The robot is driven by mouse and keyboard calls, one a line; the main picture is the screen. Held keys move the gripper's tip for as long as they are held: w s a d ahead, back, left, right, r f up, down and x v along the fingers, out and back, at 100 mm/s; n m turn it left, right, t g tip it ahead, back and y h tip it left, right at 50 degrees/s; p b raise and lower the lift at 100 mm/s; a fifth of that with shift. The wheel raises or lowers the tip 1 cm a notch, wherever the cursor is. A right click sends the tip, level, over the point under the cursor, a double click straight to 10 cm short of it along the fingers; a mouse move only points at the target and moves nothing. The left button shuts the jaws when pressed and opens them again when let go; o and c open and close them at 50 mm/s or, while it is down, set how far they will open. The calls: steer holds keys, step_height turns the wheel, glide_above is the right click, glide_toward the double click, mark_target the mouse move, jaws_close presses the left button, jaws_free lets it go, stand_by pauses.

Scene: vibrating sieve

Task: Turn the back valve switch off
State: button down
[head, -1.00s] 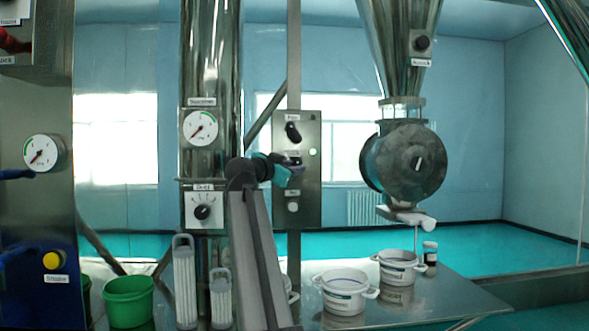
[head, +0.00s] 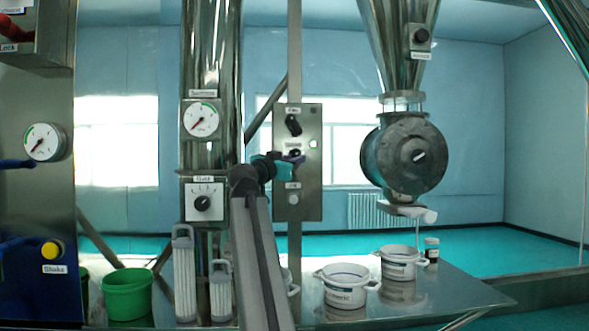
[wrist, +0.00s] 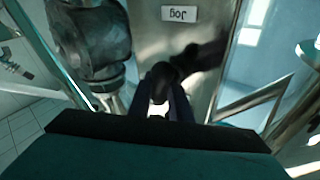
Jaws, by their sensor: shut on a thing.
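A steel switch panel (head: 312,185) stands in the middle of the head view. Its upper black knob (head: 293,125) is in plain sight; a pale round lamp (head: 313,144) and a white button (head: 293,200) sit lower. My gripper (head: 293,161) is at the panel's middle black knob, which it mostly hides. The knob's exact angle is hard to read, and which knob is the back valve switch cannot be read.
A gauge (head: 203,120) and a dial box (head: 204,203) are on the steel column left of the panel. A round grey valve housing (head: 405,157) hangs at the right. White pots (head: 345,290) and a green bucket (head: 128,296) stand below. Space between panel and housing is clear.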

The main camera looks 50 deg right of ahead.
steer(key=n+t+b, duration=0.1)
steer(key=n+b, duration=0.1)
steer(key=n+t+h+b, duration=0.1)
steer(key=n+b, duration=0.1)
steer(key=n+t+h+b, duration=0.1)
steer(key=n+b, duration=0.1)
steer(key=shift+f+b, duration=0.35)
steer(key=shift+b, duration=0.05)
steer(key=n+t+b, duration=0.1)
steer(key=n+t, duration=0.1)
steer(key=n+t+b, duration=0.2)
steer(key=n, duration=0.1)
steer(key=shift+r+b, duration=0.2)
steer(key=shift+b, duration=0.1)
steer(key=shift+a, duration=0.1)
steer(key=shift+r, duration=0.1)
steer(key=c, duration=1.9)
jaws_free()
steer(key=shift+a, duration=0.1)
steer(key=shift+v, duration=6.8)
